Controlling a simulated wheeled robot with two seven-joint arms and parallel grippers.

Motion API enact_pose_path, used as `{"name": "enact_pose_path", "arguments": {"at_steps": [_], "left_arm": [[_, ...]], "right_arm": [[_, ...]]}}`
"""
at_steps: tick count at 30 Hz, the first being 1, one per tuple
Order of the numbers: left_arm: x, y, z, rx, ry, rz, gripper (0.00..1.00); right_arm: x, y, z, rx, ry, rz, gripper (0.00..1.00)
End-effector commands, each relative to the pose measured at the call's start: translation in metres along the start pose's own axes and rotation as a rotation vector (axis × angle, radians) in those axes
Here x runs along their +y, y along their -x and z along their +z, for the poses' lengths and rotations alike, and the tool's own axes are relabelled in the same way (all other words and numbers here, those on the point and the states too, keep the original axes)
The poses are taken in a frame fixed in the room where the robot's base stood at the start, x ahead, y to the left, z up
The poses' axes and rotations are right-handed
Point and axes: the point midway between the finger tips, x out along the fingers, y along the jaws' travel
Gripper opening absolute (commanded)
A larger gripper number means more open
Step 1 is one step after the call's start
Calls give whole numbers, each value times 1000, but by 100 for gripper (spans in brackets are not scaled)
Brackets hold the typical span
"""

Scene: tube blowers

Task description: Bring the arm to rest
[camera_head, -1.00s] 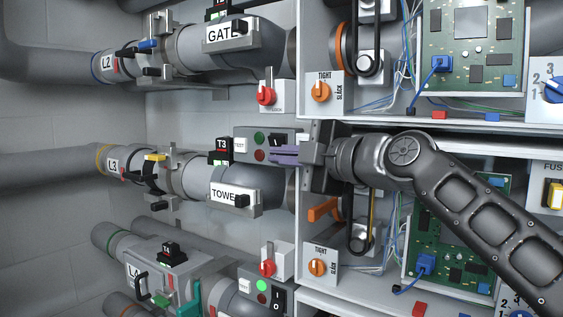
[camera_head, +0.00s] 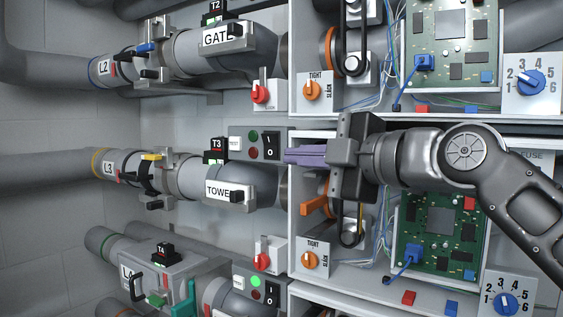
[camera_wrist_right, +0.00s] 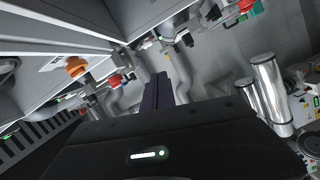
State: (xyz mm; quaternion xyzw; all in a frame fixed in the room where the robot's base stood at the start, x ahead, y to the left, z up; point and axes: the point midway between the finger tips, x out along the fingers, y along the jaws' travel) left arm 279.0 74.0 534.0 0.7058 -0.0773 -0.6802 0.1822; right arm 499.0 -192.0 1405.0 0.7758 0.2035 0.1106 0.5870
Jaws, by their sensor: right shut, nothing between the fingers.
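My right arm comes in from the right in the head view. Its gripper (camera_head: 306,155) is shut and empty, with purple fingers pointing left. It shows in front of the middle cabinet bay, beside the T3 switch box (camera_head: 256,145). In the right wrist view the dark fingers (camera_wrist_right: 166,93) are together with nothing between them. The gripper and wrist hide part of the middle bay, including the upper part of its belt drive. My left gripper is not in view.
Close around the gripper are an orange lever (camera_head: 313,205), the cabinet's shelf edges and a circuit board (camera_head: 440,225). Pipes labelled L2, L3 and L4 run along the left. In the wrist view, shiny cylinders (camera_wrist_right: 270,90) stand to the right.

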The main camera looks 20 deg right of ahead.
Motion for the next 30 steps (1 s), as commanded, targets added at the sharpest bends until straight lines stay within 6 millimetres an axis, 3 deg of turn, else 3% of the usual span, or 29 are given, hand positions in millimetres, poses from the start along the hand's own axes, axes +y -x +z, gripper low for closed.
{"name": "enact_pose_path", "arguments": {"at_steps": [4, 19, 25, 28, 30], "left_arm": [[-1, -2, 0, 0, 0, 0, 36], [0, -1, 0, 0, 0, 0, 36], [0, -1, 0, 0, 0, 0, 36], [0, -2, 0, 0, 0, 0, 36], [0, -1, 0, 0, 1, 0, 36]], "right_arm": [[-1, 8, 1, -1, -1, -1, 0], [-1, 8, 0, -1, -12, -2, 0], [14, 6, 1, 2, -204, 66, 0], [5, -13, -4, 22, -417, 106, 0], [-29, -54, -14, 28, -581, 80, 0]]}}
